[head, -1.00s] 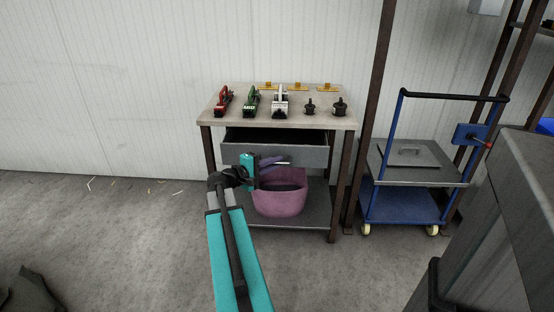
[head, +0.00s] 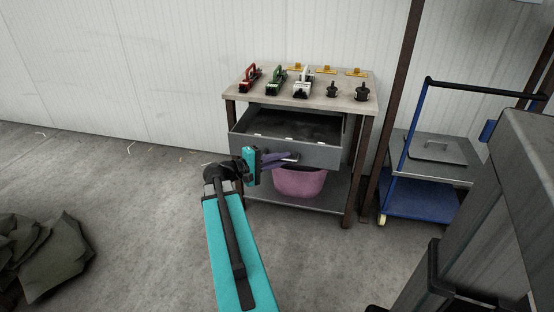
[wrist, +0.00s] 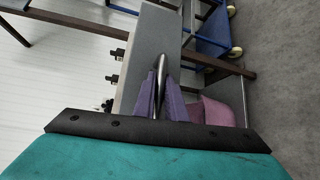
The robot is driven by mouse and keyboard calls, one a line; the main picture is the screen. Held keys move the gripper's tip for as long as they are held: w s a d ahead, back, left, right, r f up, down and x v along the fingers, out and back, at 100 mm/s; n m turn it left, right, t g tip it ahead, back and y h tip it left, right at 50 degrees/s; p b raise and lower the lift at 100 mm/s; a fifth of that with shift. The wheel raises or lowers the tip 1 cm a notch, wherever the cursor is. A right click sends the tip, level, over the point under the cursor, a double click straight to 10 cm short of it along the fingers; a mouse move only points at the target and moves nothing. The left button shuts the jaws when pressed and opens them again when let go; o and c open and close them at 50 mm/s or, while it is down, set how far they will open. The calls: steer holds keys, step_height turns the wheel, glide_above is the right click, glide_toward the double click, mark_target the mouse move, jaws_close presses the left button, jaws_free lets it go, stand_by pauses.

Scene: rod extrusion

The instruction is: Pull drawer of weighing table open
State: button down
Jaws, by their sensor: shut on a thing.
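The weighing table (head: 240,82) stands against the white wall, with its grey drawer (head: 322,155) pulled out towards me. The inside of the drawer shows a dark floor with a few small pale marks along the front. My gripper (head: 292,158) is at the drawer front, its purple fingers shut on the metal drawer handle (wrist: 161,72). In the wrist view my gripper (wrist: 160,100) has one finger on each side of the handle bar, and the drawer front (wrist: 152,50) lies just beyond.
A pink bucket (head: 300,183) sits on the lower shelf under the drawer. Red, green and white tools and dark weights stand on the tabletop. A blue trolley (head: 420,203) stands right, behind a brown post (head: 390,120). A dark cloth heap (head: 45,250) lies left on open floor.

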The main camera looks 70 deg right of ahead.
steer(key=shift+s+a, duration=0.1)
steer(key=shift+s, duration=0.2)
steer(key=shift+a, duration=0.1)
steer(key=shift+a, duration=0.1)
steer(key=c, duration=1.8)
jaws_free()
steer(key=shift+w, duration=0.1)
steer(key=shift+w, duration=0.1)
steer(key=p+v, duration=0.1)
steer(key=v, duration=1.2)
steer(key=shift+w+a+p, duration=0.15)
steer(key=shift+a+p, duration=0.15)
